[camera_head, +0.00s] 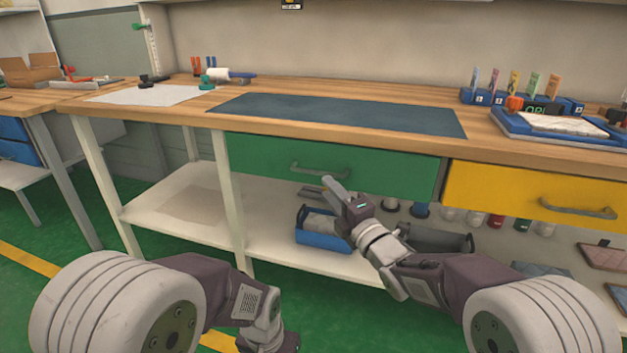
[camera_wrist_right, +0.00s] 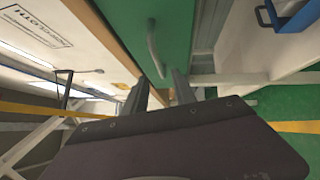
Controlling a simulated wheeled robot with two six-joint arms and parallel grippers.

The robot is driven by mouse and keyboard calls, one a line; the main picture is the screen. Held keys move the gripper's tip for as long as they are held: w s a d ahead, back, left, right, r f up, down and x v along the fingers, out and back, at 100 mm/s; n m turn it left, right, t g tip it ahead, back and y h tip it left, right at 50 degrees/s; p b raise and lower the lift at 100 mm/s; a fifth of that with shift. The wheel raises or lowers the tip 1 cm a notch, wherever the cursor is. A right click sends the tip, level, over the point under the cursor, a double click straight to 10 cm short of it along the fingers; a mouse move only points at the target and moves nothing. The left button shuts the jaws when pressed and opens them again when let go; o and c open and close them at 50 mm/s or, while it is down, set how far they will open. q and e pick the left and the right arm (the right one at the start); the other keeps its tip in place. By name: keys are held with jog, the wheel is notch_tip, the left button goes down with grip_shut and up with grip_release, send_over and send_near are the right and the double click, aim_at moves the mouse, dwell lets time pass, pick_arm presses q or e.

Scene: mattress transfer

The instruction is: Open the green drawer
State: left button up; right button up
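The green drawer (camera_head: 380,170) is under the workbench top, left of the yellow drawer, and its front looks flush with the bench. Its grey bar handle (camera_head: 319,171) is on the front. My right gripper (camera_head: 328,186) is just below and in front of this handle, and appears apart from it. In the right wrist view, the two fingers of my right gripper (camera_wrist_right: 160,90) are spread, with the handle (camera_wrist_right: 155,49) ahead of them on the green front (camera_wrist_right: 165,20). My left arm is low at the left; its fingertips are not clearly seen.
The yellow drawer (camera_head: 545,190) is at the right. A blue bin (camera_head: 322,240) sits on the lower shelf (camera_head: 275,246). Green floor is open at the left.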

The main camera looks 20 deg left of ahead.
aim_at(314, 172)
jog(key=p+x, duration=0.3)
jog(key=x, duration=0.1)
jog(key=p+x, duration=0.2)
jog(key=shift+w+a+r+p, duration=0.2)
jog(key=shift+a+r+p, duration=0.05)
jog(key=shift+r+p, duration=0.1)
jog(key=shift+w+a+f+b, duration=0.2)
jog(key=shift+w+a+b, duration=0.4)
jog(key=shift+w+b, duration=0.15)
grip_shut()
dwell(0.3)
